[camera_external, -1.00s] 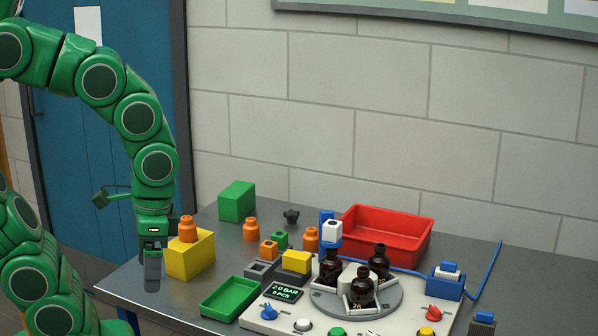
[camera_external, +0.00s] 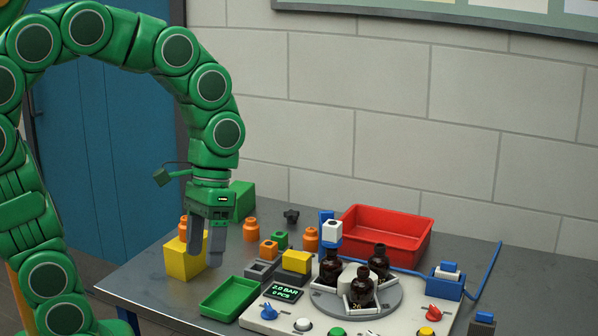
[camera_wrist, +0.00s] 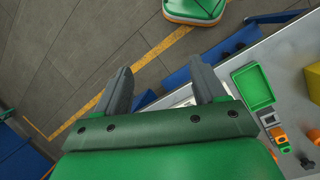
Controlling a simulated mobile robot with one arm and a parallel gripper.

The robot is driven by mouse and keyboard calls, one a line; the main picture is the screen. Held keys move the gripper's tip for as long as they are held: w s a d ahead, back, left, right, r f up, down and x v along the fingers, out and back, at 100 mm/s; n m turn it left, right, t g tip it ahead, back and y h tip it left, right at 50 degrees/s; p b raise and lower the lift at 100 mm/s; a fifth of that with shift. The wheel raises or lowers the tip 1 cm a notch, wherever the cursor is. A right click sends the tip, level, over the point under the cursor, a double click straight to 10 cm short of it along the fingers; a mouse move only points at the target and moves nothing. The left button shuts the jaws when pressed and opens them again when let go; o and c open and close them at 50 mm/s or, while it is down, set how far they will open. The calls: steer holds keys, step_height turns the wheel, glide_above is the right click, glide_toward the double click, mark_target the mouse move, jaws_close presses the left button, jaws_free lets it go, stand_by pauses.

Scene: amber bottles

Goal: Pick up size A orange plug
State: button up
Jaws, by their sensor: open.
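Several orange pieces stand on the table in the external view. One orange plug (camera_external: 183,228) is on the yellow block, partly hidden by my gripper. A second rounded orange plug (camera_external: 250,230) stands right of my gripper, and a third (camera_external: 311,238) is farther right. A square orange piece (camera_external: 268,250) with a dark top hole lies between them. I cannot tell which is size A. My gripper (camera_external: 206,256) is open and empty, fingers pointing down in front of the yellow block (camera_external: 180,262). The wrist view shows both fingers (camera_wrist: 163,82) apart with nothing between them.
A green tray (camera_external: 229,297) lies ahead, also in the wrist view (camera_wrist: 271,86). Grey and yellow blocks (camera_external: 296,262), a turntable (camera_external: 385,302) with brown bottles and a red bin (camera_external: 424,239) stand right. A green block (camera_external: 243,196) is behind my gripper.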

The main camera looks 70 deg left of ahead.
steer(key=w+a+n+t+h, duration=0.1)
steer(key=w+a+n+h, duration=0.15)
steer(key=w, duration=0.45)
steer(key=w+a+n+h, duration=0.1)
steer(key=w+a+n, duration=0.15)
steer(key=w, duration=0.55)
steer(key=n+t+h, duration=0.4)
steer(key=n+t, duration=0.3)
steer(key=n, duration=0.6)
glide_above(312, 231)
steer(key=s+d, duration=0.5)
steer(key=d, duration=0.5)
step_height(312, 231, down, 12)
steer(key=a+f+n+t, duration=0.1)
steer(key=a+f+n, duration=0.1)
steer(key=a, duration=0.3)
steer(key=a+f+n+t, duration=0.1)
steer(key=a+f+n, duration=0.1)
steer(key=a+f, duration=0.3)
steer(key=a+f+n+t+y, duration=0.1)
steer(key=a+f, duration=0.2)
steer(key=a, duration=0.2)
steer(key=shift+s+f+n+t, duration=0.2)
steer(key=shift+s+n+t, duration=0.1)
steer(key=shift+n, duration=0.1)
steer(key=shift+x, duration=4.1)
steer(key=shift+w+a, duration=0.1)
steer(key=shift+w, duration=0.05)
steer(key=c, duration=1.2)
